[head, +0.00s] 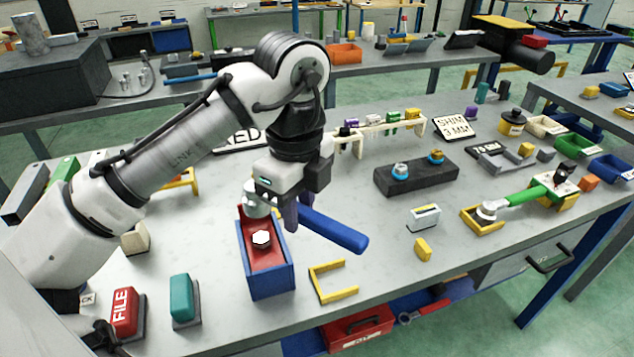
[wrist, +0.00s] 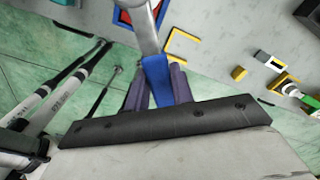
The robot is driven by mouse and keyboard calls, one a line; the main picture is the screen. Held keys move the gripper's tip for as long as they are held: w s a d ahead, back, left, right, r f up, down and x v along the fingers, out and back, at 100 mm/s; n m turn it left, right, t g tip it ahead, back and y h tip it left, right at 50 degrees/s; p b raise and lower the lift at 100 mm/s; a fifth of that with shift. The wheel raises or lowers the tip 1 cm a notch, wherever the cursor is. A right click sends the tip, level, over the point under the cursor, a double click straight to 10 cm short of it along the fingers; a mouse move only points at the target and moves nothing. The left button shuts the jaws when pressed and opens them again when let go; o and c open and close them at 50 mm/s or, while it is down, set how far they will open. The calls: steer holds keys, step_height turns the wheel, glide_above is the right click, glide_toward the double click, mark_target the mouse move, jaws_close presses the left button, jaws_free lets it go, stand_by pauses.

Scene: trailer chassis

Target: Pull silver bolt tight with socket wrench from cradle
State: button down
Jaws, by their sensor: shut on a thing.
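My gripper (head: 297,208) is shut on the blue handle (head: 338,232) of a socket wrench. In the wrist view, its purple fingers (wrist: 157,88) stand on either side of the blue handle (wrist: 155,68), and the silver shaft (wrist: 147,30) runs away from it. The wrench's silver head (head: 257,204) is at the back of a blue box with a red inside (head: 268,278). A pale silver hex bolt head (head: 261,238) shows in this box, in front of the wrench head. I cannot tell whether they touch. In the wrist view, the shaft partly hides the box (wrist: 158,12).
A yellow U-shaped bracket (head: 333,281) lies empty right of the box. A green-handled tool (head: 520,196) lies at the right with its silver end in a yellow tray (head: 482,222). A dark block (head: 416,178) holds two bolts. Red and teal blocks (head: 184,298) stand at the front left.

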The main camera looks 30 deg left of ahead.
steer(key=shift+s+a+f+m, duration=0.1)
steer(key=shift+s+a+m, duration=0.15)
steer(key=shift+s+m, duration=0.25)
steer(key=shift+w, duration=0.1)
steer(key=shift+p, duration=0.4)
step_height(320, 180, down, 7)
steer(key=b, duration=0.3)
steer(key=shift+r, duration=0.2)
steer(key=shift+p, duration=0.8)
stand_by(1.5)
steer(key=shift+f+b, duration=0.35)
steer(key=shift+f, duration=0.45)
stand_by(0.7)
steer(key=c, duration=1.8)
jaws_free()
jaws_close()
